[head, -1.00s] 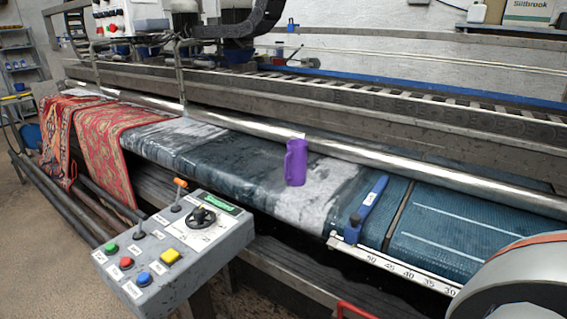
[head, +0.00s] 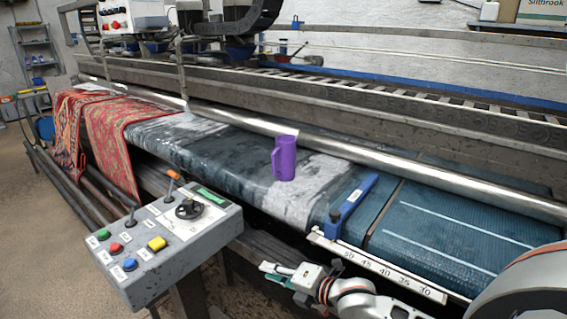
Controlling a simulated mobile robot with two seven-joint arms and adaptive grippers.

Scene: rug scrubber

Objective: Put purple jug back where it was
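The purple jug (head: 285,160) stands upright on the dark wet belt (head: 225,152), beside a patch of white foam, with its handle to the left. Nothing holds it. My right gripper (head: 272,273) is low in the picture, below and in front of the belt's front edge, pointing left. It is well apart from the jug. It is small and seen side-on, so I cannot tell how far its fingers are apart. My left gripper is out of view.
A grey control box (head: 170,240) with buttons and levers stands in front, left of my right gripper. A blue bar tool (head: 352,198) lies right of the jug, near the ruler strip (head: 380,264). A steel roller (head: 350,150) runs behind the jug. Red rugs (head: 110,130) hang at left.

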